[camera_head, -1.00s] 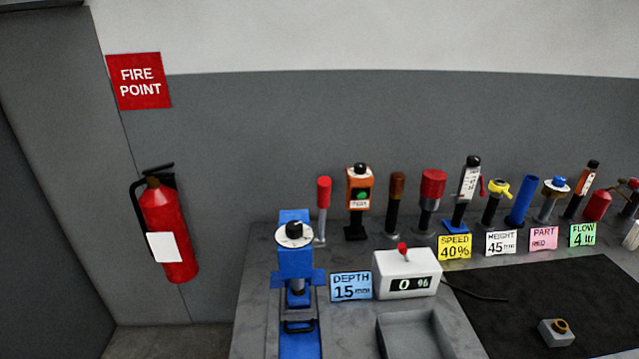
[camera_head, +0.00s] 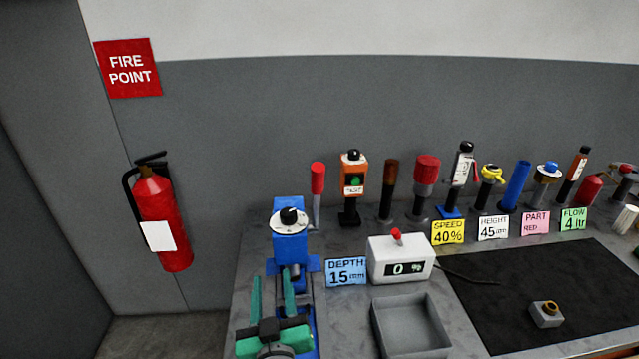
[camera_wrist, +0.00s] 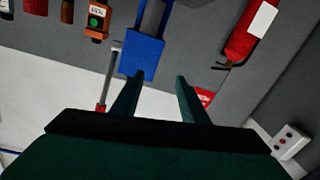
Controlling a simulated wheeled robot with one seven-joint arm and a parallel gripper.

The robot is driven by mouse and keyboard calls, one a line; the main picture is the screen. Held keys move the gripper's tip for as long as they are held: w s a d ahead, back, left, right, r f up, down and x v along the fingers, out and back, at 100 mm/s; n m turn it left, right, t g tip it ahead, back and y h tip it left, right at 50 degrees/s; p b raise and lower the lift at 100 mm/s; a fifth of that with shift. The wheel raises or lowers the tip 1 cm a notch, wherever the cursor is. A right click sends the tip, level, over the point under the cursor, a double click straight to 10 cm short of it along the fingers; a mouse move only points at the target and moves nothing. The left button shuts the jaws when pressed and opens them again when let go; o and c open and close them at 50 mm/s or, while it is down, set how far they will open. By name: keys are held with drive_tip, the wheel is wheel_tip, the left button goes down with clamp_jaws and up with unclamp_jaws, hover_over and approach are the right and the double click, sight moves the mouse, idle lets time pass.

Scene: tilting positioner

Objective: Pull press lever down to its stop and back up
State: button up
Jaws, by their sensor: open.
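The press (camera_head: 290,245) is a blue machine with a white dial and black knob on top, at the left of the bench. The press lever (camera_head: 318,180) is a grey rod with a red grip, standing upright at the press's right side. In the wrist view the lever (camera_wrist: 101,107) shows left of the blue press body (camera_wrist: 143,55). My green gripper (camera_head: 271,280) is open and empty in front of the press, left of and apart from the lever. Its fingers (camera_wrist: 160,78) point towards the press in the wrist view. My gripper hides the press's lower front.
A white box (camera_head: 401,260) reading 0 % and a blue DEPTH 15 mm card (camera_head: 346,272) stand right of the press. A grey tray (camera_head: 411,325) is in front. Several upright tools, including an orange one (camera_head: 353,188), line the back. A dark mat (camera_head: 540,290) is at right.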

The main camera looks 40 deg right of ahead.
drive_tip(key=d+r+m+h, duration=0.25)
drive_tip(key=d+r, duration=0.25)
drive_tip(key=r, duration=0.4)
drive_tip(key=m+g+h, duration=0.1)
drive_tip(key=m+g, duration=0.1)
drive_tip(key=m, duration=0.1)
approach(319, 169)
drive_tip(key=w+d+f, duration=0.1)
drive_tip(key=w+f, duration=0.1)
drive_tip(key=w+d, duration=0.1)
drive_tip(key=w, duration=0.1)
drive_tip(key=shift+d+f, duration=0.35)
drive_tip(key=shift+f, duration=0.05)
drive_tip(key=x, duration=1)
drive_tip(key=shift+w+d+f, duration=0.1)
drive_tip(key=shift+d+f, duration=0.05)
drive_tip(key=shift+d, duration=0.15)
clamp_jaws()
